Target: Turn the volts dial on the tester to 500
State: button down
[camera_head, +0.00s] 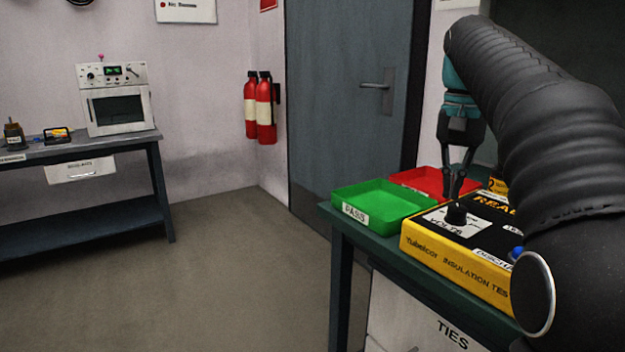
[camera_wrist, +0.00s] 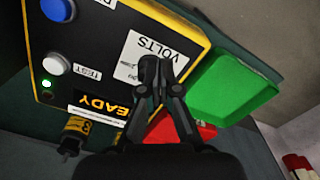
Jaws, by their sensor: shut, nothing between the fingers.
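The tester (camera_head: 460,258) is a yellow and black box on the green-topped bench, with "INSULATION TES" on its front side. Its black volts dial (camera_head: 456,213) stands on a white label marked "VOLTS". My gripper (camera_head: 455,194) points down with its fingertips together, right at or just above the dial. In the wrist view my gripper (camera_wrist: 160,72) covers most of the dial, and the "VOLTS" label (camera_wrist: 128,68) shows beside it. I cannot tell which number the dial points to, nor whether the fingertips touch it.
A green "PASS" tray (camera_head: 385,222) and a red tray (camera_head: 420,180) stand beside the tester. The tester also has a blue button (camera_wrist: 57,9), a white button (camera_wrist: 55,64) and a lit green lamp (camera_wrist: 47,83). A side bench (camera_head: 80,150) carries a white oven (camera_head: 117,97).

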jog(key=shift+r, duration=1)
